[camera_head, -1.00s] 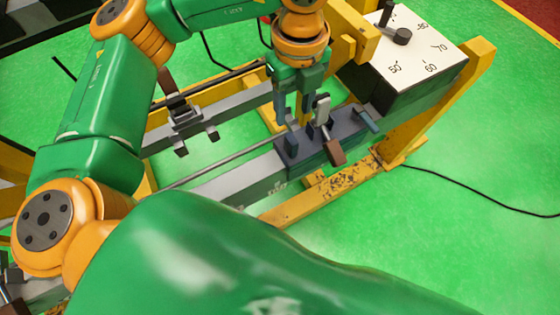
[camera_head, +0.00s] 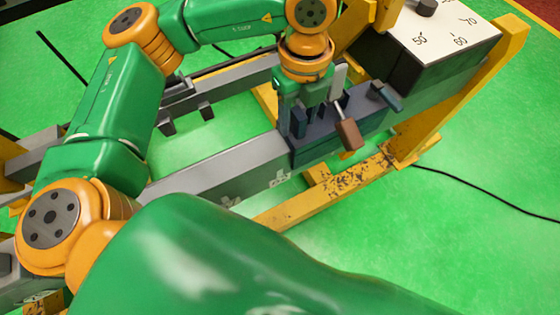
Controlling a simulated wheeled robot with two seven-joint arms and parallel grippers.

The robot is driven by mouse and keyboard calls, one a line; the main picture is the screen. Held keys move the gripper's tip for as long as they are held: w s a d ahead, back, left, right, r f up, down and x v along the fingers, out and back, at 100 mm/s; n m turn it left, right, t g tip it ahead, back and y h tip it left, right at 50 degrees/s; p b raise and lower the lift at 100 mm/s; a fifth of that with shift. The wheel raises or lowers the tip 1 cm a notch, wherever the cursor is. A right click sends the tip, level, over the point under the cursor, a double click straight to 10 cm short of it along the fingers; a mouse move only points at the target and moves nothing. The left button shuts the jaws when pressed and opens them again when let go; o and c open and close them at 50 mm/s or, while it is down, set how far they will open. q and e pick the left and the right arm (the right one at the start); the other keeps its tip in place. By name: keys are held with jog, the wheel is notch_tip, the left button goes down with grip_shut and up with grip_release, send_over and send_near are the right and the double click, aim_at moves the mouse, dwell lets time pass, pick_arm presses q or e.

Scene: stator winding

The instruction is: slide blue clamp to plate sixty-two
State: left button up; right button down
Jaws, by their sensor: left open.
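The blue clamp (camera_head: 322,148) is a dark blue block sitting on the grey rail (camera_head: 225,182), with a grey lever and a brown handle (camera_head: 349,134) on its near side. My left gripper (camera_head: 300,128) points down over the clamp's left part. It is open, its fingers on either side of a raised part of the block; contact is hard to tell. The white number plate (camera_head: 440,32) lies on a dark box to the right, with 50, 60 and 70 readable. No mark for sixty-two shows. My right gripper is out of the picture.
A second grey rail (camera_head: 235,72) with a dark bracket (camera_head: 185,108) runs behind. A yellow frame (camera_head: 470,85) stands at the right, and a black cable (camera_head: 480,192) lies on the green floor. My large green arm link fills the front.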

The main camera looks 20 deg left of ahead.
pick_arm(q)
jog(key=shift+c, duration=1.4)
jog(key=shift+s, duration=0.1)
jog(key=shift+s+a+f+b, duration=0.1)
jog(key=shift+s+a+b, duration=0.5)
jog(key=shift+s+a, duration=0.15)
jog(key=s+a, duration=0.1)
jog(key=s+a+b, duration=0.1)
jog(key=s, duration=0.1)
jog(key=s+a, duration=0.1)
jog(key=s, duration=0.1)
jog(key=shift+a+b, duration=0.35)
jog(key=shift+s+a+b, duration=0.2)
jog(key=shift+s+a, duration=0.55)
jog(key=shift+s, duration=0.2)
jog(key=shift+s+a+b, duration=0.2)
jog(key=shift+s+a, duration=0.55)
jog(key=shift+s, duration=0.2)
jog(key=shift+s+a, duration=0.2)
jog(key=shift+s, duration=0.1)
jog(key=shift+w+d, duration=0.15)
jog(key=shift+w, duration=0.05)
